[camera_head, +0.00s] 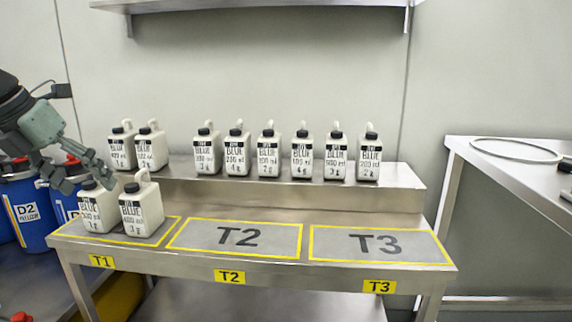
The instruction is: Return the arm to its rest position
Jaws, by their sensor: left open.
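My left gripper (80,174) comes in from the left edge. It is open and empty, just above and to the left of two white jugs on the T1 area. The left jug (98,212) has a black cap partly overlapped by the gripper; I cannot tell whether they touch. The right jug (142,212) stands upright beside it, its handle up. My right gripper is not in view.
More labelled white jugs (268,155) stand upright on the raised back shelf (400,178). The T2 area (190,238) and T3 area (330,246) are empty. Blue drums (32,215) stand at left. A side table (505,160) with a ring stands at right.

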